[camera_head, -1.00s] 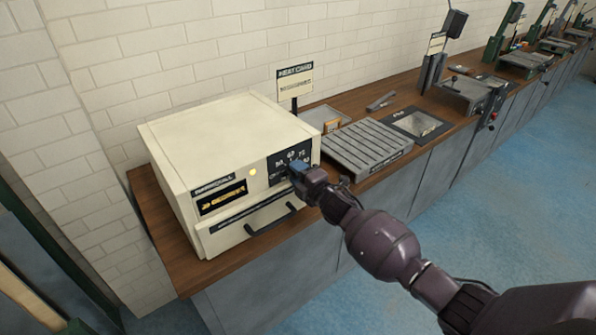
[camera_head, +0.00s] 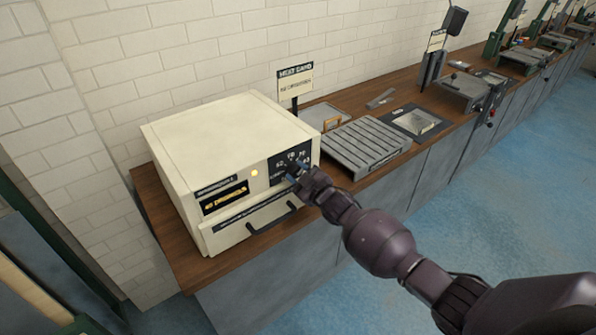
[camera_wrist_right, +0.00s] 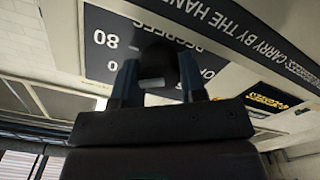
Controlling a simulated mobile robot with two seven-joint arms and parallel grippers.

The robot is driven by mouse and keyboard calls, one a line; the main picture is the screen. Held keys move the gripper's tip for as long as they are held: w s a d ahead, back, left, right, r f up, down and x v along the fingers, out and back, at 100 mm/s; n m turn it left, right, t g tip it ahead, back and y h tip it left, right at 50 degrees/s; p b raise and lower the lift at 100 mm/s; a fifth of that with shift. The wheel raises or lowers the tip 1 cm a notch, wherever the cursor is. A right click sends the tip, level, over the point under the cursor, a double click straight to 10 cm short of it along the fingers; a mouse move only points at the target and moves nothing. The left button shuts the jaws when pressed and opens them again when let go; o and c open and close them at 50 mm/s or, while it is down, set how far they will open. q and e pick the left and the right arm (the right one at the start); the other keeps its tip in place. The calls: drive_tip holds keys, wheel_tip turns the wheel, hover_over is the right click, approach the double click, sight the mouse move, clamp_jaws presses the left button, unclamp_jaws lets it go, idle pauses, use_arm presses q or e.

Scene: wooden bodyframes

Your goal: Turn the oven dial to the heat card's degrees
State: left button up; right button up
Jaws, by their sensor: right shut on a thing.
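The cream oven (camera_head: 225,160) stands on the wooden counter in the head view. Its black dial panel (camera_head: 279,176) with white numbers is at the right of its front. My right gripper (camera_head: 294,175) is at that panel. In the right wrist view my right gripper (camera_wrist_right: 160,85) is shut on the dark dial (camera_wrist_right: 158,62), one finger on each side; an "80" shows beside it. The heat card (camera_head: 295,85) stands on a post behind the oven; its lower line is too blurred to read. My left gripper is not in view.
A yellow-lettered display (camera_head: 224,198) and a small yellow lamp (camera_head: 254,173) are on the oven front. The oven's black handle (camera_head: 272,221) is below. A grey slatted rack (camera_head: 365,146) stands right of the oven. More machines line the counter farther right.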

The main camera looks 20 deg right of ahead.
drive_tip(key=m, duration=0.6)
drive_tip(key=shift+m+p, duration=0.4)
idle(0.4)
drive_tip(key=o, duration=0.9)
drive_tip(key=shift+s, duration=0.1)
drive_tip(key=v, duration=1)
drive_tip(key=shift+s+d+b, duration=0.15)
drive_tip(key=shift+s+b, duration=0.15)
drive_tip(key=shift+b, duration=0.05)
